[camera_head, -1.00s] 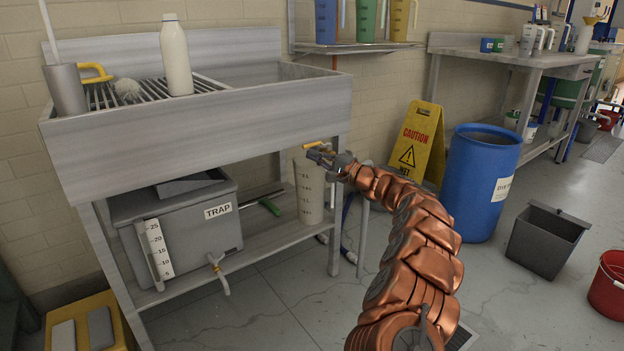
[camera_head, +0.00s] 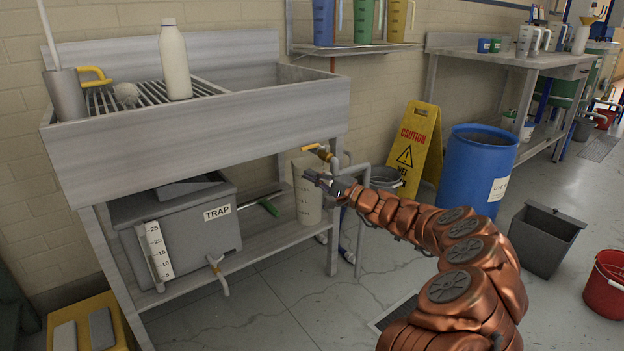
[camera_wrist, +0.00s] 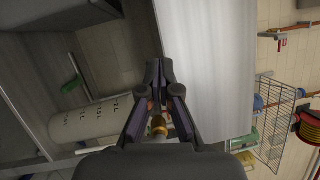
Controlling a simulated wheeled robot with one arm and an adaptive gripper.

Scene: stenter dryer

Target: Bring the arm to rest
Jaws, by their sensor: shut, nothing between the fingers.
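My copper arm reaches in from the lower right in the head view. My gripper (camera_head: 322,184) is at the right end of the sink stand, just below the yellow-handled valve (camera_head: 318,150). It is shut and holds nothing. In the wrist view the two dark fingers (camera_wrist: 159,75) meet at their tips, with the pale sink wall (camera_wrist: 205,60) beside them. A brass fitting (camera_wrist: 159,126) shows between the finger bases. In the head view the white marked container (camera_head: 307,195) stands behind the gripper, partly hidden by it.
The steel sink (camera_head: 200,130) stands over a grey trap box (camera_head: 190,240). A yellow caution sign (camera_head: 413,150), a blue drum (camera_head: 475,170), a grey bin (camera_head: 545,240) and a red bucket (camera_head: 606,285) stand to the right. The floor in front of the sink is open.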

